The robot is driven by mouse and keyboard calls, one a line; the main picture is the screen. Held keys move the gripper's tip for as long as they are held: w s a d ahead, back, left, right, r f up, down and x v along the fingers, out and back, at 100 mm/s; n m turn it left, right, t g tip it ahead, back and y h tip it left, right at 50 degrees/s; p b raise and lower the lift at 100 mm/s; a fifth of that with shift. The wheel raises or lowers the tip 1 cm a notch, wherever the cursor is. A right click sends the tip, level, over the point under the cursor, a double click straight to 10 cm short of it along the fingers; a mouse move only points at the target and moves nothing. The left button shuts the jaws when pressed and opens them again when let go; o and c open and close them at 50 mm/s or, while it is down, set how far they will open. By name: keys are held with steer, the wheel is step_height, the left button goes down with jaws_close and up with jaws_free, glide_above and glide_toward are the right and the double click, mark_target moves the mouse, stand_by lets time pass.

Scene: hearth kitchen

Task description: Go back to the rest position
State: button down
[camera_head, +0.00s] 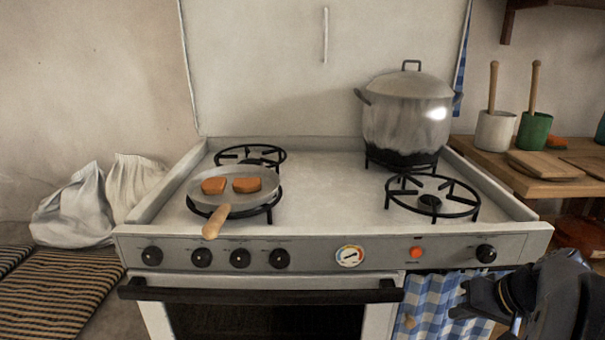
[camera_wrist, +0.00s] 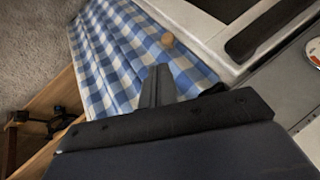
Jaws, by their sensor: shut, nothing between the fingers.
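My gripper (camera_head: 466,300) is low at the right of the head view, in front of the stove's (camera_head: 330,225) front right side and the blue checked curtain (camera_head: 436,300). In the wrist view its fingers (camera_wrist: 157,86) are together, with nothing held between them. The curtain also shows in the wrist view (camera_wrist: 130,50), beyond the fingers. Part of my arm fills the lower right corner of the head view.
A pan (camera_head: 260,209) with two orange-brown pieces (camera_head: 247,185) sits on the front left burner. A large lidded pot (camera_head: 407,122) stands on the back right burner. The front right burner (camera_head: 432,197) is bare. A wooden shelf (camera_head: 540,180) with crocks is at right.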

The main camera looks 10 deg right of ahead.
steer(key=b+x, duration=0.4)
steer(key=x, duration=0.6)
steer(key=shift+a+f, duration=0.15)
steer(key=shift+a, duration=0.05)
